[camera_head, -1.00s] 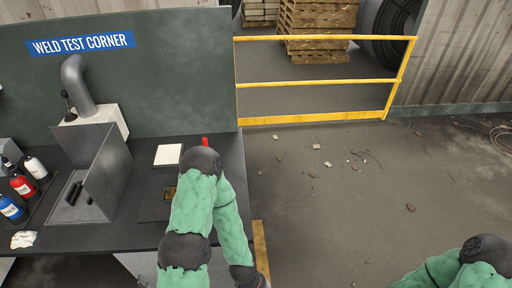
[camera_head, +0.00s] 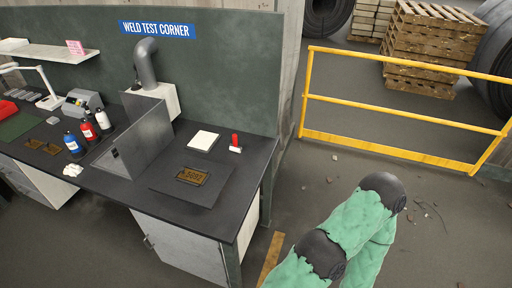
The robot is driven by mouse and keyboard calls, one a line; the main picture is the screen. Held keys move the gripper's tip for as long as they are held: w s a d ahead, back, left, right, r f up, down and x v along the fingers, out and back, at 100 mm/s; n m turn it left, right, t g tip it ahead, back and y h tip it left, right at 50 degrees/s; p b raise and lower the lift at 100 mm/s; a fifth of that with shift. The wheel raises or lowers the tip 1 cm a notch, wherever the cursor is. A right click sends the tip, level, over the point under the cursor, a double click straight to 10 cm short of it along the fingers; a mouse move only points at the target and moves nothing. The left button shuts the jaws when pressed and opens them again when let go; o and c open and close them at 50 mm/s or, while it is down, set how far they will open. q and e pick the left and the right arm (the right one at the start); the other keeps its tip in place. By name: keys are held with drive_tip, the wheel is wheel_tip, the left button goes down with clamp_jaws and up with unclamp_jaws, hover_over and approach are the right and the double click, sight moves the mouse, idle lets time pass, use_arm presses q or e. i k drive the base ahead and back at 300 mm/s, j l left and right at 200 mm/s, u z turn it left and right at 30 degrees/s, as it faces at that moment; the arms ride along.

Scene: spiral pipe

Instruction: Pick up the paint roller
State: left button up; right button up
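I cannot clearly make out a paint roller. A small upright red-handled thing with a white base (camera_head: 236,143) stands at the right end of the dark workbench (camera_head: 160,205); it is too small to tell whether it is the roller. A green-sleeved arm of mine reaches in at the bottom right, over the floor and apart from the bench. Neither gripper is in view.
On the bench are a white pad (camera_head: 203,140), a dark mat (camera_head: 170,183) with a brass plate (camera_head: 192,176), a grey metal booth (camera_head: 140,142) and several bottles (camera_head: 88,130). A yellow rail (camera_head: 400,96) stands behind. Debris lies on the floor at right.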

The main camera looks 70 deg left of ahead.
sight(235, 147)
drive_tip(key=i+u, duration=0.35)
drive_tip(key=i+l+u, duration=0.2)
drive_tip(key=u, duration=0.15)
drive_tip(key=i+u, duration=0.15)
drive_tip(key=u, duration=0.3)
drive_tip(key=i+u, duration=0.2)
drive_tip(key=u, duration=0.2)
drive_tip(key=i+u, duration=0.15)
drive_tip(key=u, duration=0.3)
drive_tip(key=i+l+u, duration=0.15)
drive_tip(key=u, duration=0.25)
drive_tip(key=i+l+u, duration=0.15)
drive_tip(key=u, duration=0.3)
